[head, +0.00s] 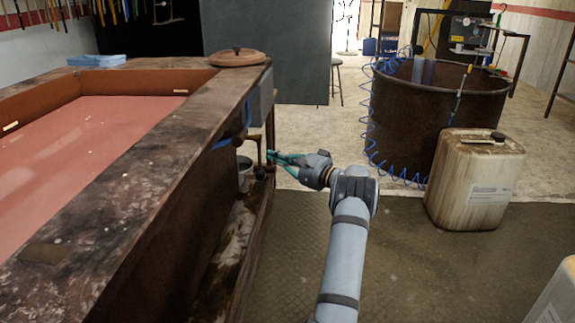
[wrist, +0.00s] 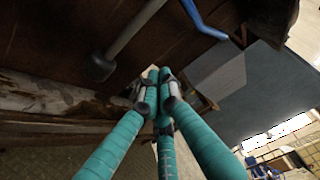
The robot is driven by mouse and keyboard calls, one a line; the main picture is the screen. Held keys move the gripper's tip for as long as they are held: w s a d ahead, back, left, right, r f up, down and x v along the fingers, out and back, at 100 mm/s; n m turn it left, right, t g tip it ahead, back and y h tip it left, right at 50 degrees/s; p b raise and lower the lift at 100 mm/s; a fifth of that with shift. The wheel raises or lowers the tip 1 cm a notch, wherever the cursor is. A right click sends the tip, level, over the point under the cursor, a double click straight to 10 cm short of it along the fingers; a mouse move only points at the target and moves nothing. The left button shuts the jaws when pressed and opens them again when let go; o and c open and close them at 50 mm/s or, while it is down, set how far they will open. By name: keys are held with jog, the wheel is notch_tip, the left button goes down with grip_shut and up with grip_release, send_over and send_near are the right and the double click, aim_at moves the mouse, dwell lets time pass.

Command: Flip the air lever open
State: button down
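My gripper (head: 271,157) has teal fingers and reaches left toward the right side of the brown tank (head: 185,165). In the wrist view the fingertips (wrist: 159,88) are drawn together, with nothing visible between them. A grey rod with a dark knob (wrist: 101,67) lies beyond the tips, up and left, apart from them. It looks like a lever; the dark knob also shows in the head view (head: 262,173), just left of the fingers. A blue bent bar or hose (wrist: 205,20) runs along the tank side above; which part is the air lever is not certain.
A grey box (head: 260,96) sits on the tank's end. A stained plastic canister (head: 474,180) and a rusty drum (head: 435,115) stand to the right. Floor between tank and canister is mostly clear.

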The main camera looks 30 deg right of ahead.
aim_at(259, 158)
jog(key=shift+s+a+b, duration=0.6)
jog(key=shift+s+a, duration=0.8)
jog(key=shift+s, duration=0.1)
jog(key=shift+s+a+r+p, duration=0.1)
jog(key=shift+r+p, duration=0.05)
jog(key=shift+p, duration=0.2)
